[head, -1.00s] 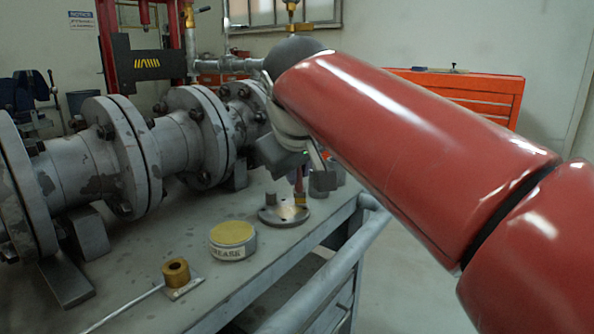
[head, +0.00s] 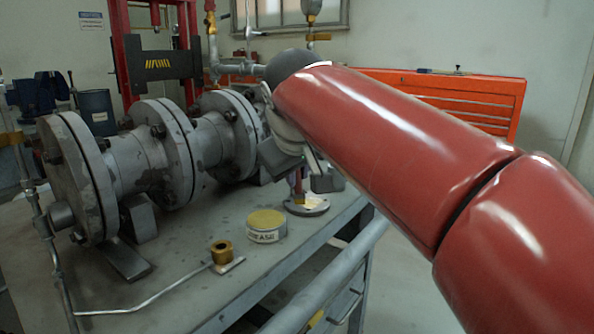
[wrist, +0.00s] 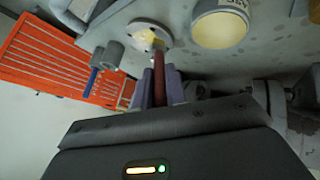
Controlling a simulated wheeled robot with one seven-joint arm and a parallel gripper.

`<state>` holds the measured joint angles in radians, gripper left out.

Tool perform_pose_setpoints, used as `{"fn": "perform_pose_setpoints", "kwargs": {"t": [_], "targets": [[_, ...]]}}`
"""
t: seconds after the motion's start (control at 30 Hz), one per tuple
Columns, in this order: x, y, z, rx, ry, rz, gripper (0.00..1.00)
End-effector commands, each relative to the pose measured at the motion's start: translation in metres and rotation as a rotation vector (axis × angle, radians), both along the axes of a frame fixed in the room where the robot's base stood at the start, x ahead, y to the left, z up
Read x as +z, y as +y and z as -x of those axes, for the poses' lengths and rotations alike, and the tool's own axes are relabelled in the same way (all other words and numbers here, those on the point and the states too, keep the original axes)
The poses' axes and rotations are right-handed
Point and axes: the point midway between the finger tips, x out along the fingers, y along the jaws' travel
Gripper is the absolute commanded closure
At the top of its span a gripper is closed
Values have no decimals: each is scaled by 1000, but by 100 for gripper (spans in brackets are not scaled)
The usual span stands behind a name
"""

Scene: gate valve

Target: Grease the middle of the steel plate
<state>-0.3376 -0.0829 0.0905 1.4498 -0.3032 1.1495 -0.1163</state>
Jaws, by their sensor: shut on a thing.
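The steel plate (head: 322,207) is a round grey disc lying on the bench top, with a pale yellow grease patch on its middle. It also shows in the wrist view (wrist: 138,30). My gripper (wrist: 158,84) is shut on a brush (wrist: 158,74) with a dark red handle. The brush points down at the plate, its yellowish tip at or just above the patch; I cannot tell if it touches. In the head view my gripper (head: 301,170) is partly hidden by my red arm. The grease tin (head: 266,226) stands beside the plate, open and yellow on top.
A flanged grey pipe (head: 150,165) runs along the bench's left side. A brass nut (head: 221,252) sits on a small plate near the front. A rail (head: 335,278) edges the bench; an orange cabinet (head: 440,92) stands behind.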

Motion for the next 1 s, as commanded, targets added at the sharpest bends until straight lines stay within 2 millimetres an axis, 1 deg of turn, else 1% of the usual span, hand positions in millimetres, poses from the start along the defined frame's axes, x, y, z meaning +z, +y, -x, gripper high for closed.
{"fn": "perform_pose_setpoints", "kwargs": {"t": [0.03, 0.17, 0.6, 0.73, 1.0], "targets": [[20, -1, -1, -2, -5, -3, 100], [29, -2, -3, -1, -4, -1, 100], [67, -5, -8, -4, -3, -1, 100], [74, -6, -8, -4, -3, -1, 100], [74, -6, -8, -4, -3, -1, 100]]}}
